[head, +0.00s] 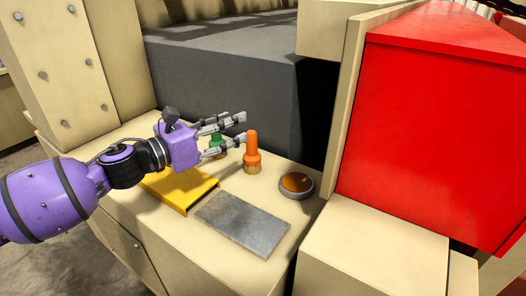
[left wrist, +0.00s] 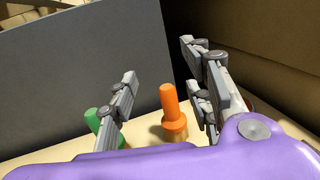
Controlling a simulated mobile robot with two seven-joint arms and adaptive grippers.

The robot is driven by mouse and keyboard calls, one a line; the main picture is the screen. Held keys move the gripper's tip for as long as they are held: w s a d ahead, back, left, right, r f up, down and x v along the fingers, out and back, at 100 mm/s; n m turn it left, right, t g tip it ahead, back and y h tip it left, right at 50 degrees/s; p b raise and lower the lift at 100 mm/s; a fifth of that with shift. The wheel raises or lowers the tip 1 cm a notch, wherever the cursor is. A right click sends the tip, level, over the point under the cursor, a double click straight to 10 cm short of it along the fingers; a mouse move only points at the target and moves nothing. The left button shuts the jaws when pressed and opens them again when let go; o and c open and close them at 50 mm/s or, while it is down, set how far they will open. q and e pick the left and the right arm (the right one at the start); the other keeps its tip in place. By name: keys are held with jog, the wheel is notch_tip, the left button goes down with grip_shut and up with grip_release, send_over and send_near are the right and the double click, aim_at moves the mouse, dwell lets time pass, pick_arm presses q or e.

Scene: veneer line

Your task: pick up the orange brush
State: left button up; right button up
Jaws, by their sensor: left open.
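The orange brush (head: 252,152) stands upright on the beige bench, with an orange handle and a tan lower part. My left gripper (head: 241,128) is open, with its fingers pointing right toward the brush, just to its left. In the left wrist view the orange brush (left wrist: 171,108) shows between the two open fingers (left wrist: 165,90), beyond them or level with them; I cannot tell which. No finger visibly grips it. A green brush (head: 216,139) stands behind the fingers and is partly hidden; it also shows in the left wrist view (left wrist: 103,130). My right gripper is not in view.
A yellow tray (head: 178,190) and a flat grey metal plate (head: 242,222) lie on the bench (head: 215,268) in front. A round dish with amber contents (head: 296,185) sits right of the brush. A dark grey block (head: 225,85) rises behind, and a red box (head: 435,130) stands right.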

pick_arm(q)
send_near(247, 143)
jog(key=x, duration=0.3)
jog(key=shift+w+d, duration=0.25)
jog(key=shift+d, duration=0.05)
jog(key=shift+w+d+f, duration=0.1)
jog(key=shift+w+d, duration=0.05)
jog(key=shift+d, duration=0.05)
jog(key=shift+w+d, duration=0.35)
jog(key=shift+d, duration=0.1)
jog(key=x, duration=0.5)
jog(key=shift+d, duration=0.1)
jog(key=shift+w+d, duration=0.4)
jog(key=shift+a, duration=0.1)
jog(key=shift+c, duration=0.8)
grip_shut()
